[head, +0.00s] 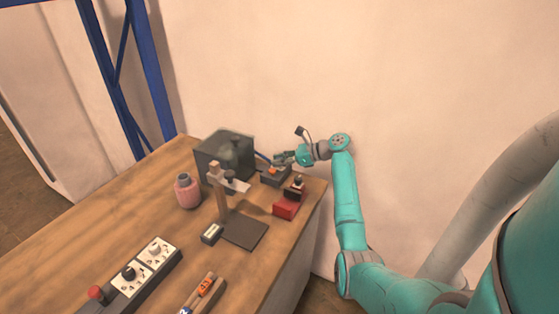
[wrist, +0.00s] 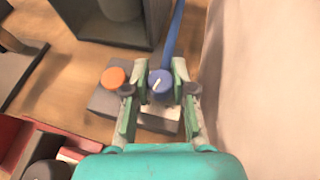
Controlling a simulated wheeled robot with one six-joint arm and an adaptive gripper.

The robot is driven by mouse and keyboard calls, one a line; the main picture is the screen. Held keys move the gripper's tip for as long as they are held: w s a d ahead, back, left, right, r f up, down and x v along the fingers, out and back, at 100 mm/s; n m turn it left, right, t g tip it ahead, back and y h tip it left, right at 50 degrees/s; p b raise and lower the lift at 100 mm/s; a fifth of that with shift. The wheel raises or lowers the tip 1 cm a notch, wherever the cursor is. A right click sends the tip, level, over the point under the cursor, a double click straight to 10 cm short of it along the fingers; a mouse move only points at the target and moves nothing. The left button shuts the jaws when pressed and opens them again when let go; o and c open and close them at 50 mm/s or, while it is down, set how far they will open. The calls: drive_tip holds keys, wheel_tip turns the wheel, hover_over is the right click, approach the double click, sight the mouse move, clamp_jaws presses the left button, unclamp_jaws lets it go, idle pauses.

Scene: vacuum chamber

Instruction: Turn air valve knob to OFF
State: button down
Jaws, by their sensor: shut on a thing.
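The air valve knob (wrist: 160,84) is a blue round knob with a white pointer line, seen in the wrist view on a grey box (wrist: 102,101) beside an orange button (wrist: 114,77). The pointer slants, its upper end to the right. My gripper (wrist: 157,92) has its two fingers around the knob, one on each side, and is shut on it. In the head view my gripper (head: 283,159) reaches over the small box at the table's far right corner, by the wall. The fingers hide the knob there. The OFF marking is not readable.
A dark chamber box (head: 224,158) stands left of the valve box, and a blue hose (wrist: 173,35) runs behind the knob. A red block (head: 286,207) with a dark top sits nearer. A stand (head: 223,205), pink jar (head: 187,191) and switch strip (head: 142,278) occupy the table. The wall is close on the right.

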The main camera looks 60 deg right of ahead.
drive_tip(key=shift+n+g+y, duration=0.3)
drive_tip(key=shift+n+y, duration=0.3)
drive_tip(key=shift+y, duration=0.1)
drive_tip(key=c, duration=1.2)
unclamp_jaws()
wheel_tip(320, 180, up, 10)
